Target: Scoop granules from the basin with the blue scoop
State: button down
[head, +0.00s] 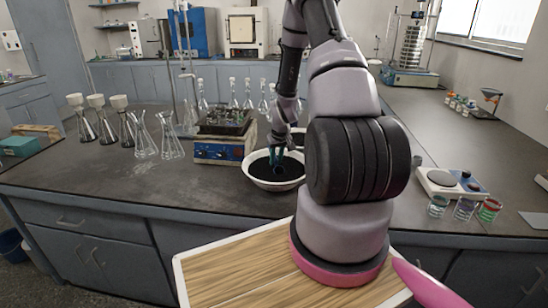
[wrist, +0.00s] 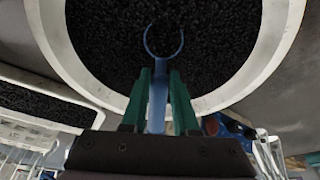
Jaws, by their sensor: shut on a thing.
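The white basin (head: 250,176) stands on the dark bench and holds black granules (head: 268,168). In the wrist view the basin's rim (wrist: 262,62) curves around the granules (wrist: 215,35). My gripper (head: 277,146) is over the basin, partly behind my own arm in the head view. In the wrist view its green fingers (wrist: 159,84) are shut on the handle of the blue scoop (wrist: 157,100). The scoop's round head lies against the dark granules, with its ring-shaped edge showing. I cannot tell how deep it sits or whether it holds granules.
A blue-fronted shaker device (head: 220,148) stands left of the basin. Several flasks (head: 170,142) stand further left and behind. A balance (head: 450,183) and small beakers (head: 464,209) are at the right. The bench is clear in front of the flasks.

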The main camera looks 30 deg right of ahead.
jog(key=shift+a+f+g, duration=0.1)
jog(key=shift+f+g, duration=0.1)
jog(key=shift+g, duration=0.4)
jog(key=shift+s+f+g, duration=0.15)
jog(key=shift+f+g, duration=0.25)
jog(key=shift+g, duration=0.6)
jog(key=shift+w+r+g, duration=0.2)
jog(key=shift+r+g, duration=0.1)
jog(key=shift+g, duration=0.5)
jog(key=shift+r+t, duration=0.4)
jog(key=shift+r, duration=0.05)
jog(key=shift+w+r+t, duration=0.35)
jog(key=shift+r+t, duration=0.15)
jog(key=shift+r, duration=0.05)
jog(key=shift+w+r, duration=0.1)
jog(key=shift+w+r+g, duration=0.2)
jog(key=shift+w+g, duration=0.05)
jog(key=shift+g, duration=0.35)
jog(key=shift+w+r+g, duration=0.2)
jog(key=shift+g, duration=0.4)
jog(key=shift+w+d+r+g, duration=0.15)
jog(key=shift+r+g, duration=0.1)
jog(key=shift+g, duration=0.3)
jog(key=shift+w+d+r+g, duration=0.1)
jog(key=shift+r+g, duration=0.1)
jog(key=shift+g, duration=0.35)
jog(key=shift+a, duration=0.1)
